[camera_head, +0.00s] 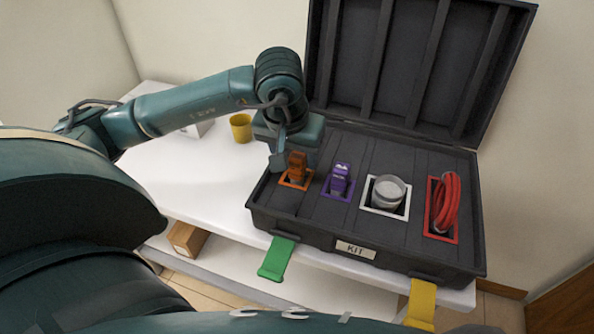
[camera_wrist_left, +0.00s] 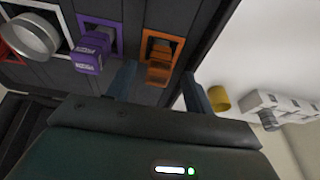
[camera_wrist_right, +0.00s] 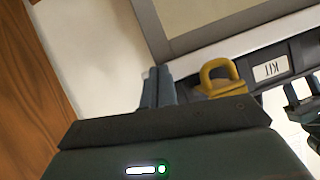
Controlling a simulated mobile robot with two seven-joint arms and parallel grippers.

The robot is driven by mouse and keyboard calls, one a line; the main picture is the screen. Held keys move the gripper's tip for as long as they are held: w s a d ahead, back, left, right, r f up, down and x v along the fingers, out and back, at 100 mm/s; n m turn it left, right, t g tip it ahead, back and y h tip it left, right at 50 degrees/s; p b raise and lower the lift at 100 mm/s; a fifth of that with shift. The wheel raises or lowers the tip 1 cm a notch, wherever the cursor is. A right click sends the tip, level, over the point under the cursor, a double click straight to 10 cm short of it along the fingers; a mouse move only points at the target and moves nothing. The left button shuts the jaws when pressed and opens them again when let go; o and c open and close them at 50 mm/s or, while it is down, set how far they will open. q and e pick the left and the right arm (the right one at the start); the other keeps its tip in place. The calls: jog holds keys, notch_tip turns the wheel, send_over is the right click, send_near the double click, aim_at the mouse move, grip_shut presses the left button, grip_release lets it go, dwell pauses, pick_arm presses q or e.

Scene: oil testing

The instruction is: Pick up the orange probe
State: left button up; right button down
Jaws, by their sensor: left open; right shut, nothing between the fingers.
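The orange probe (camera_head: 297,166) stands upright in an orange-framed slot at the left of the open black kit case (camera_head: 300,215). My left gripper (camera_head: 280,162) is at the probe, reaching in from behind and left. In the left wrist view, the orange probe (camera_wrist_left: 160,62) lies in line with the gap between the two spread fingers of my left gripper (camera_wrist_left: 161,86). I cannot tell whether a finger touches it. My right gripper (camera_wrist_right: 158,86) is shut and empty, near a yellow latch (camera_wrist_right: 220,82) at the case front.
A yellow cup (camera_head: 241,127) is on the white table (camera_head: 205,180). A green latch (camera_head: 277,258) hangs in front.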

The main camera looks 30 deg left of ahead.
aim_at(297, 175)
pick_arm(q)
jog(key=shift+x, duration=1.45)
jog(key=shift+c, duration=0.4)
jog(key=c, duration=1)
